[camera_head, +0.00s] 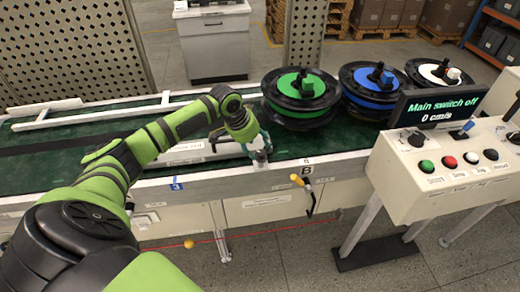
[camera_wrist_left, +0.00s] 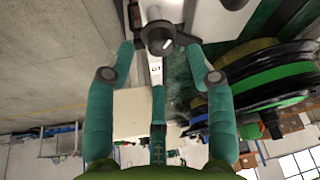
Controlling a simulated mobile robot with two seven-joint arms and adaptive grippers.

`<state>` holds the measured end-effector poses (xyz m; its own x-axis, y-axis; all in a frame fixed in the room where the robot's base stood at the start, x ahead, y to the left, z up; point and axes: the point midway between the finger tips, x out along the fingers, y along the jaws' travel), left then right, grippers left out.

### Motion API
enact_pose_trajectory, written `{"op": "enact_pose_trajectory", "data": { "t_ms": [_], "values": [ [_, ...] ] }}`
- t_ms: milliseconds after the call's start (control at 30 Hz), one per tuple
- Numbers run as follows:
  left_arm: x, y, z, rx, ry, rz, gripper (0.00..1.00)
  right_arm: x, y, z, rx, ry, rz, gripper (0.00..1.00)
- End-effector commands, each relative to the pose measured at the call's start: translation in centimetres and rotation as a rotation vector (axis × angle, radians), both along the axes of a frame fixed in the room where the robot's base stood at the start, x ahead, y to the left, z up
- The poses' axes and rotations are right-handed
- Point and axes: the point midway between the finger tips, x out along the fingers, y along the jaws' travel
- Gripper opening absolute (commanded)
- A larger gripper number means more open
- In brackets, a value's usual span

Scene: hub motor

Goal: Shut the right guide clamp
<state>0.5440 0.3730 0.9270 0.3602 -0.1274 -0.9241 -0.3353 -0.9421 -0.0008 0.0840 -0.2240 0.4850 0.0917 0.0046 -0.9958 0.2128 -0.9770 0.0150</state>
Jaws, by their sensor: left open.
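My left gripper (camera_head: 261,153) is over the near edge of the conveyor, left of the lever with the yellow handle (camera_head: 297,181). In the left wrist view its teal fingers (camera_wrist_left: 160,48) are spread open and empty. A dark round knob with a white mark (camera_wrist_left: 160,38) shows between and just beyond the fingertips, on the pale conveyor edge; it may be the right guide clamp, but I cannot tell whether it is open or shut. No contact with the fingers is clear. In the head view the gripper hides this spot. My right gripper is not in view.
Reels with green (camera_head: 301,86), blue (camera_head: 371,83) and white (camera_head: 437,72) hubs stand along the conveyor's far side. A control console (camera_head: 440,172) with a screen reading "Main switch off" (camera_head: 441,106) stands at the right. A red cord (camera_head: 270,232) runs below the conveyor.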

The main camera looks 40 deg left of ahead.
Motion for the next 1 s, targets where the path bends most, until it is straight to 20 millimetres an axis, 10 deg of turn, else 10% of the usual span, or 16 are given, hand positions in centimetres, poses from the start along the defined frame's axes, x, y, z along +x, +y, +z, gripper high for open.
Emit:
{"op": "enact_pose_trajectory", "data": {
  "t_ms": [633,800,1000],
  "values": [
    [1.7,-0.6,-4.3,0.001,-0.002,-0.001,0.54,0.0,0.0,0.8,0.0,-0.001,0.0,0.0],
    [1.7,-0.6,-4.3,0.002,-0.003,-0.001,0.0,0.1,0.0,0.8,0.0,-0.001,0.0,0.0],
    [1.9,-0.6,-4.1,0.001,-0.007,0.0,0.0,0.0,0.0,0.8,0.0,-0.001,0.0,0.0]
  ]
}}
